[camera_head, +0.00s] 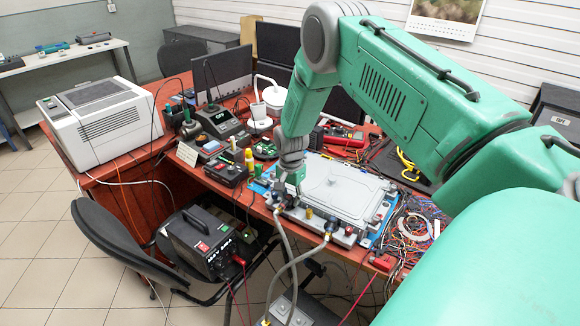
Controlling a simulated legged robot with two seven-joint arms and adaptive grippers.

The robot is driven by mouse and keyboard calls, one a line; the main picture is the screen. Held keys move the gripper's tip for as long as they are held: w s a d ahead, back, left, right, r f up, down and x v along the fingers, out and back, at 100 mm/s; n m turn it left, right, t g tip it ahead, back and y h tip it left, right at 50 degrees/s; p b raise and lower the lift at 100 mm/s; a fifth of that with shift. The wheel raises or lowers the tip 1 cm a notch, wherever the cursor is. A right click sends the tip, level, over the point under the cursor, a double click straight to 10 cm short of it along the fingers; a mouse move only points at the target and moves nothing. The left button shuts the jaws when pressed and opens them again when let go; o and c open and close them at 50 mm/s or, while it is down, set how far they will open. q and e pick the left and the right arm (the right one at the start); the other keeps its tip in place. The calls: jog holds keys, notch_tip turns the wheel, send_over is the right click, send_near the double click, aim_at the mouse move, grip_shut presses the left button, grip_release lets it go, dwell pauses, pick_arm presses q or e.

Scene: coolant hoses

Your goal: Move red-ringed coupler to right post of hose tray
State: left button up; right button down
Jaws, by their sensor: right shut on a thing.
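My right gripper (287,192) reaches down from the right at the left front corner of a grey lidded case (345,187). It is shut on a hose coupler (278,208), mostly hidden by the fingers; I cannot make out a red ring. A grey hose (286,240) hangs from it. A second coupler (331,226), dark with a brass-like part, sits at the case's front, with its own hose. Both hoses run down to a grey tray-like unit (312,310) at the bottom edge, partly cut off; its posts are not clear. My left gripper is out of view.
The red-brown desk (160,200) holds a soldering station (219,122), bottles and meters left of the case. Tangled wires (412,225) lie right of it. A black power unit (200,240) and a chair (110,240) stand in front. My green arm covers the right side.

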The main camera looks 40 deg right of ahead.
jog(key=shift+a+r+p, duration=0.25)
jog(key=shift+r+p, duration=0.2)
jog(key=shift+r, duration=0.15)
jog(key=shift+a+r+p, duration=0.2)
jog(key=shift+r+p, duration=0.25)
jog(key=shift+r, duration=0.2)
jog(key=shift+a+r+p, duration=0.25)
jog(key=shift+r+p, duration=0.2)
jog(key=shift+r, duration=0.15)
jog(key=shift+a+r+p, duration=0.3)
jog(key=shift+r+p, duration=0.5)
jog(key=shift+r, duration=0.2)
jog(key=shift+a+r+p, duration=0.25)
jog(key=shift+r+p, duration=0.55)
jog(key=shift+r, duration=0.15)
jog(key=shift+d+f, duration=0.1)
jog(key=shift+f, duration=0.05)
